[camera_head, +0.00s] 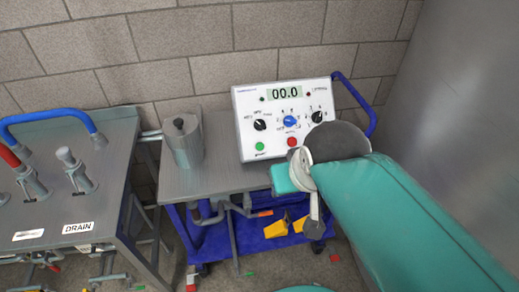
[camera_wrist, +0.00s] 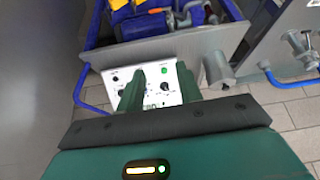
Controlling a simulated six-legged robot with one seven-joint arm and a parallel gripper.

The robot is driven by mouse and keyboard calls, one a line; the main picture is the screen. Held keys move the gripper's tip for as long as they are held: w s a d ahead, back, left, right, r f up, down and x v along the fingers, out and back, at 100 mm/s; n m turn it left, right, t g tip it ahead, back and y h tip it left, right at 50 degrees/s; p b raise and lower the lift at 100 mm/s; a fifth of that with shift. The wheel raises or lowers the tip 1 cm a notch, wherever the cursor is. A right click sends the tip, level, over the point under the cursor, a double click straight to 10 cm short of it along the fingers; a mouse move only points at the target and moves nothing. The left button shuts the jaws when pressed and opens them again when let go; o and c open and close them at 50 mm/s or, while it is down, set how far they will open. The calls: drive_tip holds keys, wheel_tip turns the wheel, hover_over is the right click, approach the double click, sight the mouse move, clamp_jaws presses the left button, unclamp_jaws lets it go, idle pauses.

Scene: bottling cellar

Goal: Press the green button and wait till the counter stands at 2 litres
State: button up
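The white control box (camera_head: 283,117) stands on the grey trolley top. Its counter (camera_head: 285,92) reads 00.0. The green button (camera_head: 260,146) is at the lower left of its face, with a red button (camera_head: 292,141) to its right. In the wrist view the box face appears upside down, and the green button (camera_wrist: 164,71) shows between my fingers. My gripper (camera_wrist: 160,90) has its two dark green fingers apart with nothing held between them. Contact with the box cannot be made out. In the head view my arm comes from the right, and the fingertips cannot be made out.
Knobs sit on the box face, including a blue one (camera_head: 289,121). A grey canister (camera_head: 183,141) stands left of the box. A bench with valves and a DRAIN label (camera_head: 78,228) is farther left.

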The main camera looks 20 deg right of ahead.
idle(0.3)
clamp_jaws()
idle(1.6)
